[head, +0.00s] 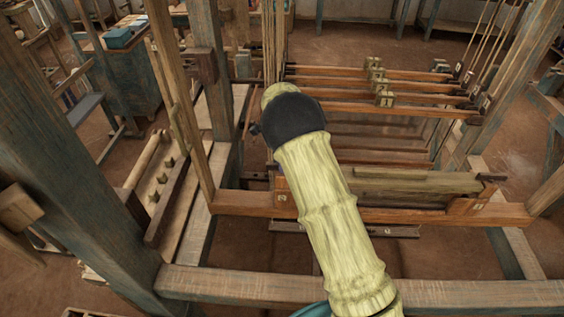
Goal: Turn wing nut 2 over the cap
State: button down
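My sleeved arm rises from the bottom of the head view to a dark rounded joint and a short pale section beyond it. The arm covers the middle of the loom, and I cannot make out my gripper's fingers. A wooden cross-beam (400,215) of the loom runs behind the arm. A small numbered tag (283,198) sits at its left part, just left of the arm. A pale greenish board (415,183) lies above the beam on the right; I cannot tell whether it is the cap. I cannot identify wing nut 2; it may be hidden or too small.
A thick loom post (75,150) stands close on the left, and a front rail (450,294) crosses the bottom. Several harness bars (400,98) with small blocks lie behind. A pegged rail (160,185) is at left. Bare floor (390,262) shows between beam and rail.

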jog(key=shift+m, duration=0.3)
jog(key=c, duration=1.5)
grip_release()
jog(key=shift+o, duration=0.2)
notch_tip(320, 180, up, 18)
jog(key=b, duration=0.4)
jog(key=shift+f, duration=0.25)
